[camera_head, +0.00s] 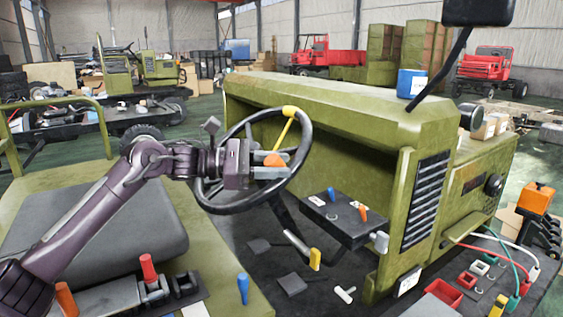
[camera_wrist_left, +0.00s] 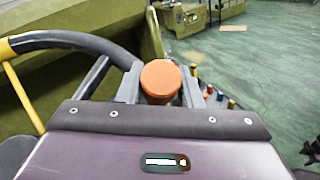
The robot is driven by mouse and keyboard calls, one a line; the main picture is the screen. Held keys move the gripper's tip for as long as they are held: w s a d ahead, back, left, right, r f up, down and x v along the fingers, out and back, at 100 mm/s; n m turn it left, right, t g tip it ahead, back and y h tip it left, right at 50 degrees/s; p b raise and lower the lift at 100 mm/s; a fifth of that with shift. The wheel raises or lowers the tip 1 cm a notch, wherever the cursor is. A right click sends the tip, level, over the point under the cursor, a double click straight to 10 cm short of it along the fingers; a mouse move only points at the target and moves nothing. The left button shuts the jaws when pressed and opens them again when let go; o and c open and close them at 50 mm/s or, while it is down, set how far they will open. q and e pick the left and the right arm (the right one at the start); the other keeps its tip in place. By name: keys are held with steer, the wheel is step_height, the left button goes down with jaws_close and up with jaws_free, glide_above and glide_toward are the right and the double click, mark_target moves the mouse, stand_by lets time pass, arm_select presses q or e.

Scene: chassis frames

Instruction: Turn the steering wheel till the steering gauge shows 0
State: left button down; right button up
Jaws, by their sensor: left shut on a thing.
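The dark steering wheel (camera_head: 299,177) stands tilted in front of the green chassis body, with a yellow spoke or mark (camera_head: 285,128) at its upper right. My left gripper (camera_head: 272,166) reaches across the wheel and is shut on the orange knob (camera_head: 275,159) inside the rim. In the left wrist view the orange knob (camera_wrist_left: 160,80) sits between the two grey fingers, and the wheel rim (camera_wrist_left: 75,42) with its yellow part (camera_wrist_left: 22,97) runs to the left. I cannot make out the steering gauge or its reading. My right gripper is out of view.
A control panel (camera_head: 345,222) with blue and orange levers stands right of the wheel. A yellow-tipped lever (camera_head: 315,259) is below it. A seat (camera_head: 95,235) and a red-handled lever (camera_head: 148,268) lie near my arm. A blue can (camera_head: 411,83) stands on the hood.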

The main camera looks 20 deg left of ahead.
arm_select(q)
steer(key=shift+s+a+f, duration=0.1)
steer(key=shift+f, duration=0.05)
stand_by(0.3)
steer(key=c, duration=1)
jaws_free()
steer(key=b+v, duration=0.2)
steer(key=v, duration=0.4)
steer(key=shift+a+b, duration=0.35)
steer(key=shift+s+a, duration=0.3)
steer(key=shift+a, duration=0.25)
